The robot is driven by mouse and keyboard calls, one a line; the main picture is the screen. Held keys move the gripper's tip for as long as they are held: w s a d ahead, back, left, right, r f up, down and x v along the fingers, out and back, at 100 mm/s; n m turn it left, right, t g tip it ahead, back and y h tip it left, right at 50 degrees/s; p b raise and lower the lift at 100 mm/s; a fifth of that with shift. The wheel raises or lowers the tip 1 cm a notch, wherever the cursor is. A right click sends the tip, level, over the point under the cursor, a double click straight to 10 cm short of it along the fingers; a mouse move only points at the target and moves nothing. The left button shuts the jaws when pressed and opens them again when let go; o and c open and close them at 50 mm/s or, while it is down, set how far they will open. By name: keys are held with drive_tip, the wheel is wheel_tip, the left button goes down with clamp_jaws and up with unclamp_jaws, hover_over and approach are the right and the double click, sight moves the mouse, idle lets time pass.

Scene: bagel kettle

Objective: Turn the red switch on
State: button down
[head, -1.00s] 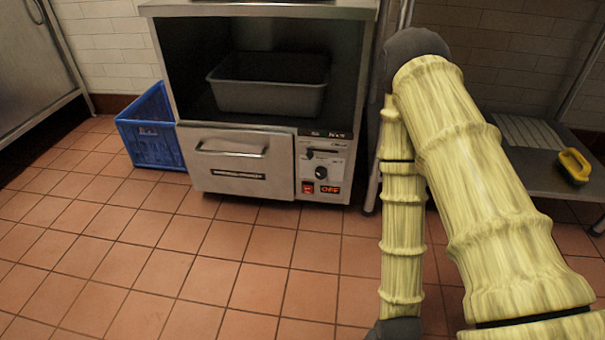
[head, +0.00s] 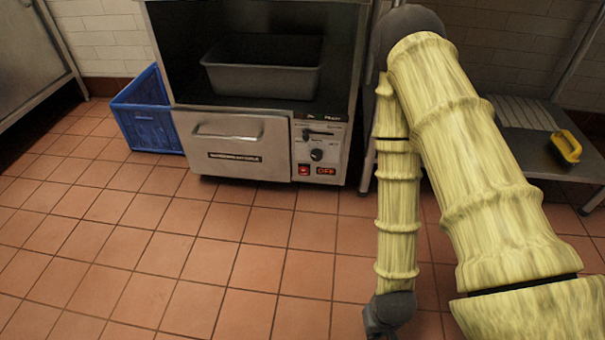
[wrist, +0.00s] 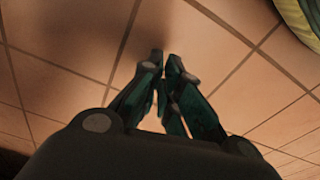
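The small red switch (head: 303,171) sits low on the control panel (head: 319,150) of a steel oven (head: 230,145) in the head view. A display glowing orange-red (head: 327,171) is right beside it; its text is too small to read surely. A black knob (head: 317,155) is above. My gripper's fingers (wrist: 165,62) show in the wrist view, pointing over the tiled floor, with tips close together and nothing between them. In the head view my forearm hangs to the right of the oven, well apart from the switch. The fingers are not clear there.
A grey pan (head: 262,80) stands in the open upper part of the oven. A blue crate (head: 150,125) is on the floor to its left. A low metal table (head: 530,140) with a yellow-handled brush (head: 566,147) is at right. The tiled floor in front is clear.

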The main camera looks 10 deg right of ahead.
drive_tip(key=s+r+p, duration=0.4)
drive_tip(key=r+p, duration=0.8)
drive_tip(key=p, duration=0.3)
drive_tip(key=shift+d+g, duration=0.2)
drive_tip(key=shift+g, duration=0.2)
